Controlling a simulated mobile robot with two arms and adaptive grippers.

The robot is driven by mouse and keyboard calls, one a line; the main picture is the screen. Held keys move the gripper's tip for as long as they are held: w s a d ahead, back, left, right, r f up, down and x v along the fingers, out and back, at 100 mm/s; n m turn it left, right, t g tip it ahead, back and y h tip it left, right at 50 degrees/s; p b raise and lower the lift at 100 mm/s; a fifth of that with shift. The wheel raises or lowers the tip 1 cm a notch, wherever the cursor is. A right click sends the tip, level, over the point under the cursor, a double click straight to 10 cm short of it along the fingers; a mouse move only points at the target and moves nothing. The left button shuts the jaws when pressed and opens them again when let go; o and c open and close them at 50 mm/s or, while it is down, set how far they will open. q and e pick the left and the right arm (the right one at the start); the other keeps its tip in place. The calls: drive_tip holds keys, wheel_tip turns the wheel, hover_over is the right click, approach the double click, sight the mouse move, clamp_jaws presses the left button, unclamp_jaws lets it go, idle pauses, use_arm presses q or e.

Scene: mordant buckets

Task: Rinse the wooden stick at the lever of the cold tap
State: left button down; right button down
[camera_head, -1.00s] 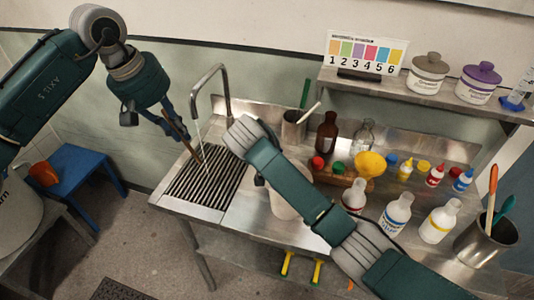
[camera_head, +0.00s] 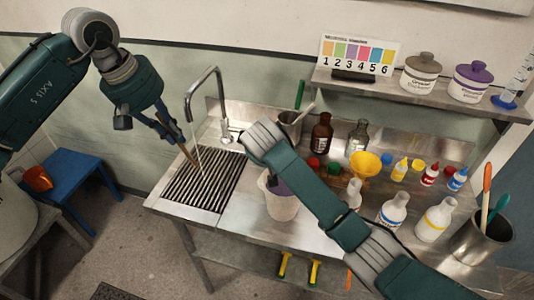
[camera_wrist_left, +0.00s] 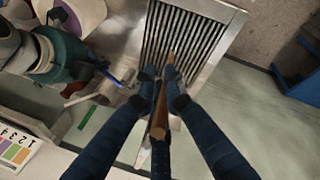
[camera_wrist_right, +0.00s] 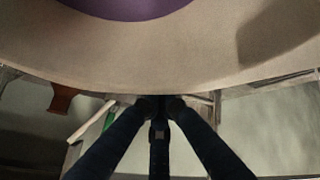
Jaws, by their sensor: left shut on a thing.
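The tap (camera_head: 221,100) stands behind the ribbed drain grate (camera_head: 207,185). The left wrist view shows the stick (camera_wrist_left: 159,120) between the fingers. I cannot make out the tap's lever. My right gripper is hidden by its arm in the head view. In the right wrist view its fingers (camera_wrist_right: 160,104) are close together by the bucket rim; whether they hold anything is unclear.
A pale bucket (camera_head: 282,207) with purple in it stands right of the grate, under my right arm. A blue stool (camera_head: 75,178) stands at left.

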drive_tip(key=d+n+y, duration=0.1)
drive_tip(key=w+d+n, duration=0.1)
drive_tip(key=d+n+y, duration=0.1)
drive_tip(key=n, duration=0.1)
drive_tip(key=shift+w+d+y, duration=0.2)
drive_tip(key=shift+w+y, duration=0.1)
drive_tip(key=shift+w, duration=0.1)
drive_tip(key=shift+w+d+r, duration=0.1)
drive_tip(key=shift+w+d, duration=0.35)
drive_tip(key=shift+w, duration=0.1)
drive_tip(key=shift+d, duration=0.1)
drive_tip(key=v, duration=1.2)
drive_tip(key=shift+d, duration=0.2)
use_arm(q)
drive_tip(key=shift+s, duration=0.1)
use_arm(e)
drive_tip(key=shift+w, duration=0.15)
use_arm(q)
drive_tip(key=s+a+r+b, duration=0.1)
drive_tip(key=s+r, duration=0.2)
drive_tip(key=s, duration=0.4)
drive_tip(key=shift+s+a, duration=0.2)
drive_tip(key=shift+s, duration=0.2)
use_arm(e)
drive_tip(key=shift+f, duration=0.75)
